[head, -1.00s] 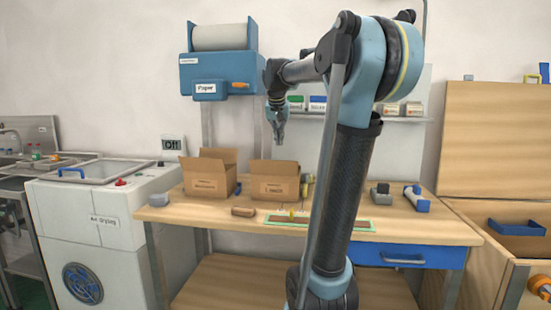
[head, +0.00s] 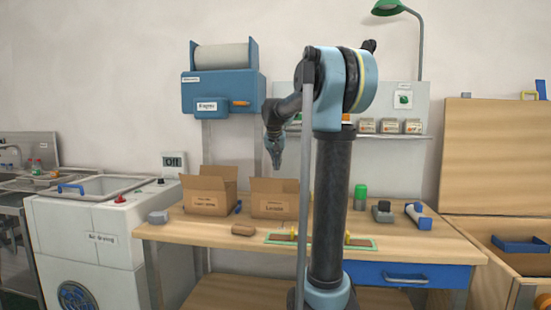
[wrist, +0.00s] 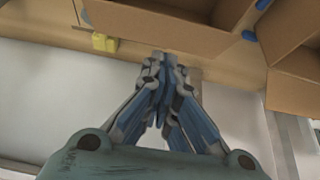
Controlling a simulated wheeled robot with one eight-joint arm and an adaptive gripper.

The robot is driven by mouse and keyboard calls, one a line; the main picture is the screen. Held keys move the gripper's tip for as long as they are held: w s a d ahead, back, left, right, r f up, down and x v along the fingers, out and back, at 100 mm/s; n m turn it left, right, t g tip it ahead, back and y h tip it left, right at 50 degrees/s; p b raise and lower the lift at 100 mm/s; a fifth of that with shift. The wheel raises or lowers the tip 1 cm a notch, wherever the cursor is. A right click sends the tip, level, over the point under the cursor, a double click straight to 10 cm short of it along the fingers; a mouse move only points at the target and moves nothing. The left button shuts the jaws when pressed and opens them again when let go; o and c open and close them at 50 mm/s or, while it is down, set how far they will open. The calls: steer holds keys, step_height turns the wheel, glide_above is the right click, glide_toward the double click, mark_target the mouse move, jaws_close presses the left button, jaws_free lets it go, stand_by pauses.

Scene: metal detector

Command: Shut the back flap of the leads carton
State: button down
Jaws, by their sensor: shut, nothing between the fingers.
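The leads carton (head: 280,206) is a brown cardboard box on the wooden workbench, right of a similar carton. Its top looks open, with a panel standing up at its rear. In the wrist view, what appears to be this carton (wrist: 185,22) is at the top centre, with its inside visible. My gripper (head: 275,165) is shut and empty, pointing down above the carton's rear in the head view. In the wrist view my gripper (wrist: 163,62) is below the carton's near edge, by the bench edge. Whether the fingertips touch the flap cannot be told.
The other open carton (head: 209,203) stands close on the left and also shows in the wrist view (wrist: 295,75). A yellow block (wrist: 104,42) is near the leads carton. A brown block (head: 243,230) and a green-edged mat (head: 280,239) lie in front.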

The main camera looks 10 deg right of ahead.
steer(key=shift+s+a+f, duration=0.1)
steer(key=shift+s+f, duration=0.15)
steer(key=shift+f, duration=0.8)
steer(key=shift+s+a+f, duration=0.1)
steer(key=shift+s+f, duration=0.15)
steer(key=shift+f, duration=0.75)
steer(key=shift+s+a+f+t+h, duration=0.2)
steer(key=shift+s+f+t, duration=0.25)
steer(key=shift+f+t, duration=0.15)
steer(key=shift+s+a+f+t+h, duration=0.1)
steer(key=shift+s+f+t+h, duration=0.1)
steer(key=shift+s+f+t, duration=0.3)
steer(key=shift+w+d+r, duration=0.1)
